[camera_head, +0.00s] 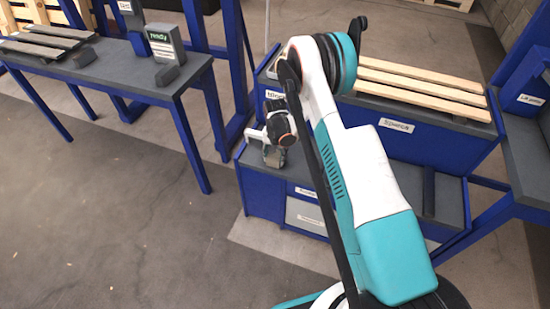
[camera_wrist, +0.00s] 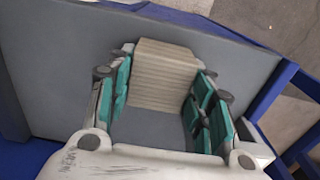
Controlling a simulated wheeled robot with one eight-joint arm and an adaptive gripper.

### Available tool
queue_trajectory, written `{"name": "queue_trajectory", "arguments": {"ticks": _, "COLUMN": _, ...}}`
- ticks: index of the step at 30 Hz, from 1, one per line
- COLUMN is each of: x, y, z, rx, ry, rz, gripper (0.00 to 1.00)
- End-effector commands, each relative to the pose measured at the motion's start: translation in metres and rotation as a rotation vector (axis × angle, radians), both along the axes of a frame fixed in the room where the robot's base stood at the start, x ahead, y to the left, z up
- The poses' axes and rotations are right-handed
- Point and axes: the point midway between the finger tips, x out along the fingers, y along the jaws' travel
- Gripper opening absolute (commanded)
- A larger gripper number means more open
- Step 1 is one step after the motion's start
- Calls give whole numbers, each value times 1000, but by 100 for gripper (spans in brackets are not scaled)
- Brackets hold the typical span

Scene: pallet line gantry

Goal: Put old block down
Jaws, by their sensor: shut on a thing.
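The old block (camera_wrist: 166,68) is a beige, ridged block between the teal finger pads of my gripper (camera_wrist: 160,88) in the wrist view. The pads close on it from both sides. Grey bench surface (camera_wrist: 55,75) lies under and around it. The frames do not show clearly whether the block touches that surface. In the head view my gripper (camera_head: 274,156) is at the left end of the low blue bench (camera_head: 263,196). The block is mostly hidden there by my wrist and fingers.
A raised blue unit labelled "Spares" (camera_head: 398,126) stands behind the low bench, with wooden slats (camera_head: 425,82) on top. At left, a table (camera_head: 110,72) holds a "ready" box (camera_head: 164,43) and dark slats (camera_head: 45,43).

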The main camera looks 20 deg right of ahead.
Motion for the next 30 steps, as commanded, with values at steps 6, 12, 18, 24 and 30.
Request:
{"name": "queue_trajectory", "arguments": {"ticks": 6, "x": 0, "y": 0, "z": 1, "rx": 0, "ry": 0, "rz": 0, "gripper": 19}}
{"name": "queue_trajectory", "arguments": {"ticks": 12, "x": 0, "y": 0, "z": -2, "rx": 0, "ry": 0, "rz": 0, "gripper": 59}}
{"name": "queue_trajectory", "arguments": {"ticks": 18, "x": 0, "y": 0, "z": -2, "rx": 0, "ry": 0, "rz": 0, "gripper": 68}}
{"name": "queue_trajectory", "arguments": {"ticks": 24, "x": 0, "y": 0, "z": -1, "rx": 0, "ry": 0, "rz": 0, "gripper": 68}}
{"name": "queue_trajectory", "arguments": {"ticks": 30, "x": 0, "y": 0, "z": 21, "rx": 0, "ry": 0, "rz": 0, "gripper": 68}}
